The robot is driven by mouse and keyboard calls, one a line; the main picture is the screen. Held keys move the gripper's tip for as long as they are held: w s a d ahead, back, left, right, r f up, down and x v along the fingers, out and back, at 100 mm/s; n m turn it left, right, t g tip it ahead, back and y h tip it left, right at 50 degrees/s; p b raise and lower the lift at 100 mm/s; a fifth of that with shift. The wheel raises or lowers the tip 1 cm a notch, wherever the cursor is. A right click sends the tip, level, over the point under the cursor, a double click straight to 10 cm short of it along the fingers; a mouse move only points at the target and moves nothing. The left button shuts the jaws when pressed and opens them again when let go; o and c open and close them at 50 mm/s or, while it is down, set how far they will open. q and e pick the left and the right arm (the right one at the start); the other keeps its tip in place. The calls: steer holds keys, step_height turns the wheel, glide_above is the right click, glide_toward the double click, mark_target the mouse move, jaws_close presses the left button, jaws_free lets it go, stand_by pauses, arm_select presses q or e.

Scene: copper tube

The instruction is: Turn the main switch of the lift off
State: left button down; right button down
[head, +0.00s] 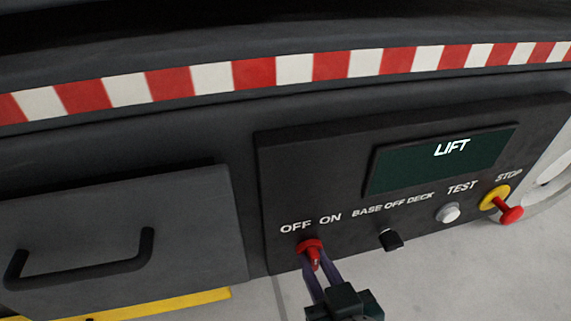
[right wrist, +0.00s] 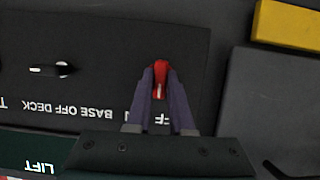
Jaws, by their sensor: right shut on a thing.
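The red main switch (head: 309,246) sits on the dark lift panel (head: 335,165), below the white words OFF and ON. It also shows in the right wrist view (right wrist: 160,75), with a white mark on its handle. My right gripper (head: 316,264) is shut on the switch handle, one dark finger on each side. In the right wrist view my right gripper (right wrist: 161,86) has its fingertips around the red handle. The fingers hide part of the switch and its labels there, so I cannot tell exactly which word the mark faces. My left gripper is not in view.
Right of the switch are a black selector knob (head: 390,239), a white TEST button (head: 448,213) and a red STOP knob (head: 509,214) on a yellow base. A green LIFT display (head: 420,172) is above. A drawer with a black handle (head: 85,265) is at left.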

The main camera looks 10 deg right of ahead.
steer(key=shift+w+r, duration=0.1)
steer(key=shift+r, duration=0.05)
steer(key=c, duration=0.8)
jaws_free()
steer(key=shift+s, duration=0.3)
steer(key=p+v, duration=0.5)
steer(key=v, duration=0.4)
steer(key=shift+s+p, duration=0.3)
steer(key=shift+p, duration=0.05)
steer(key=shift+r, duration=0.1)
